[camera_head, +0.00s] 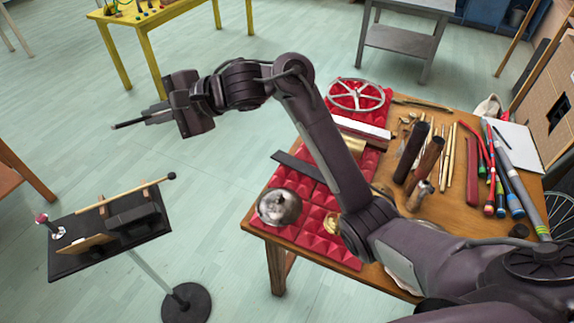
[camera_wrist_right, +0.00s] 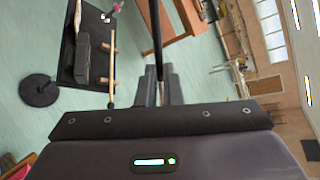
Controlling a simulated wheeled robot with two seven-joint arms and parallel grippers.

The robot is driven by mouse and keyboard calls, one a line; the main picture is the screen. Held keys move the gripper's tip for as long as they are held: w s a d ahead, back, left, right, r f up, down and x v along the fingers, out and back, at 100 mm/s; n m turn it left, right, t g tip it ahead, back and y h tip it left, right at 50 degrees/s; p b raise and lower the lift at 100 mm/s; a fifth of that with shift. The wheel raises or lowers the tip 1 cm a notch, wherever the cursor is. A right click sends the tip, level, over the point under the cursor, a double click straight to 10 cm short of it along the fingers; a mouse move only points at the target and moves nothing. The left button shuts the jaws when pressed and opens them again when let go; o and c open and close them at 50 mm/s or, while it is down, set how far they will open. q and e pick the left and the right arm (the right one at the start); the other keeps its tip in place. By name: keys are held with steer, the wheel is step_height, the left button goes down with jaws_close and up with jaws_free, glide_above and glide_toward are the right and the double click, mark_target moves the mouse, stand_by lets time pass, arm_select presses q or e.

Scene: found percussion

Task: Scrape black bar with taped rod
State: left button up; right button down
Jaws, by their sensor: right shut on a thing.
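My right gripper (camera_head: 155,116) is in the air over open floor, left of the wooden table and above the small tray stand. It is shut on a thin dark rod (camera_head: 127,124), which sticks out to the left. In the right wrist view the rod (camera_wrist_right: 157,38) runs away from between the fingers (camera_wrist_right: 159,80); its tape cannot be made out. A flat black bar (camera_head: 297,165) lies on red foam on the table, well apart from the rod. My right arm crosses in front of its right end. My left gripper is not in view.
The black tray stand (camera_head: 60,262) holds a light mallet (camera_head: 125,195) and dark blocks. The wooden table (camera_head: 256,226) carries red foam (camera_head: 290,247), a metal dome (camera_head: 279,206), a handwheel (camera_head: 356,95) and several sticks. A yellow table (camera_head: 180,17) stands behind.

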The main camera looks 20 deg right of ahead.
steer(key=s+d+f+m+t+h, duration=0.1)
steer(key=d+f+m+t+h, duration=0.7)
steer(key=d+f, duration=1.7)
steer(key=shift+s+d+m+t+p, duration=0.35)
steer(key=shift+d+m+t, duration=0.3)
steer(key=shift+m+t, duration=0.4)
steer(key=shift+r, duration=0.1)
steer(key=shift+a+f+b, duration=0.1)
steer(key=shift+f+b, duration=1.1)
steer(key=shift+f, duration=1.55)
steer(key=shift+f+b, duration=0.5)
steer(key=shift+f, duration=0.4)
